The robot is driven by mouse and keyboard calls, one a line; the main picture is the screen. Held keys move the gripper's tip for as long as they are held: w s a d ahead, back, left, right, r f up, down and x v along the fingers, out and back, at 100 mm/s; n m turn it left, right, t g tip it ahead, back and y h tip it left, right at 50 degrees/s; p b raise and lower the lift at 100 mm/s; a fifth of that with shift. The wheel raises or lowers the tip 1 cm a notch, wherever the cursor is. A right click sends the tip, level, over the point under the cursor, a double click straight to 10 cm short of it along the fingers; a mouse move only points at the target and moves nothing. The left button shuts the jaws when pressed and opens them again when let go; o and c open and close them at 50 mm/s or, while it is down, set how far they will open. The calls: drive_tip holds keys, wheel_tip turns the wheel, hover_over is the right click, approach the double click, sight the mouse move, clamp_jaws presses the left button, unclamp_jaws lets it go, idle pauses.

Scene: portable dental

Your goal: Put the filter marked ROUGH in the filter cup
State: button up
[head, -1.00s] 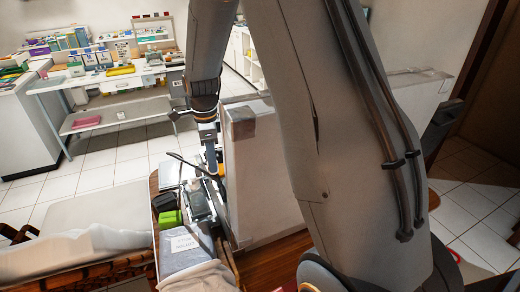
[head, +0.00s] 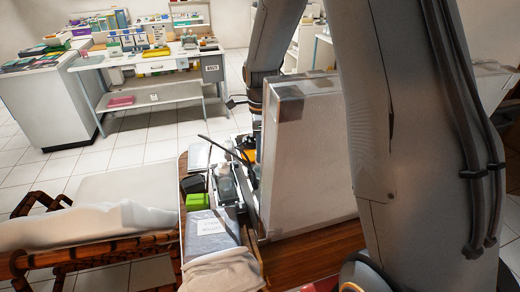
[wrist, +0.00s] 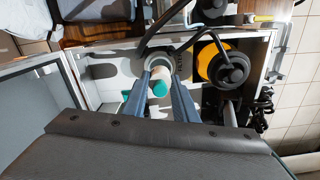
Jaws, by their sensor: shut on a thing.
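In the wrist view, my gripper (wrist: 160,80) has its two blue-grey fingers closed around a small white cylinder with a teal end (wrist: 160,88), which looks like a filter. No marking on it can be read. A pale round ring (wrist: 157,61), possibly the rim of the filter cup, lies right at the fingertips. I cannot tell whether the cylinder is inside it or only in front of it. In the head view, the gripper is hidden behind the upright white lid of the case.
The open case (wrist: 108,72) holds a yellow-and-black round part (wrist: 222,65) right of the fingers, with dark hoses arching close by. Its tall lid (head: 310,150) stands beside my arm. A green box (head: 198,202) and a grey pouch (head: 212,228) lie to the left.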

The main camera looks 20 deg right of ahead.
drive_tip(key=shift+f, duration=0.5)
idle(0.7)
drive_tip(key=shift+f+b, duration=0.55)
drive_tip(key=shift+f, duration=1)
drive_tip(key=shift+f, duration=0.1)
